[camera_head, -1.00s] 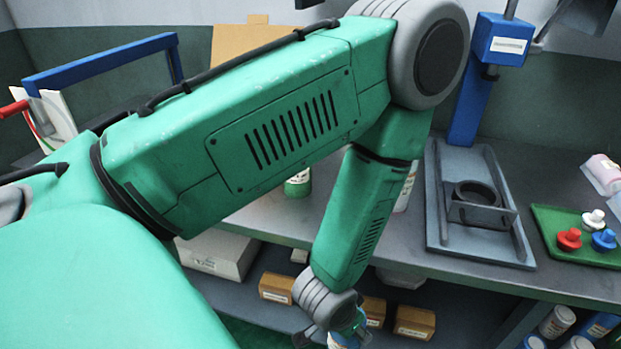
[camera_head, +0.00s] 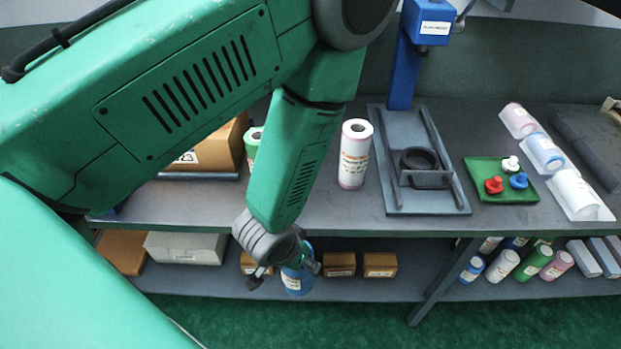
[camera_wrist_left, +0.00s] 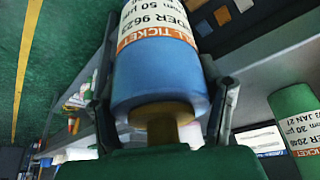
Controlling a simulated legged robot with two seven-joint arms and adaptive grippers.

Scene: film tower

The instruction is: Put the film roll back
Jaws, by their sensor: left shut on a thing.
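My left gripper (camera_head: 290,264) is shut on a blue film roll (camera_head: 297,281), which hangs upright in front of the lower shelf. The left wrist view shows the roll (camera_wrist_left: 160,82) between the two fingers (camera_wrist_left: 160,118), with a white and orange label and a brown core end. In the head view my arm hides part of the bench behind it. Several other film rolls (camera_head: 503,265) in blue, white, green and pink lie on the lower shelf at the right. My right gripper is not in view.
On the bench (camera_head: 330,210) stand a white and pink roll (camera_head: 355,158), a partly hidden green roll (camera_head: 252,148), and a blue-posted fixture (camera_head: 425,22). A green tray (camera_head: 480,168) holds coloured knobs. Small brown boxes (camera_head: 380,265) sit on the lower shelf (camera_head: 410,285).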

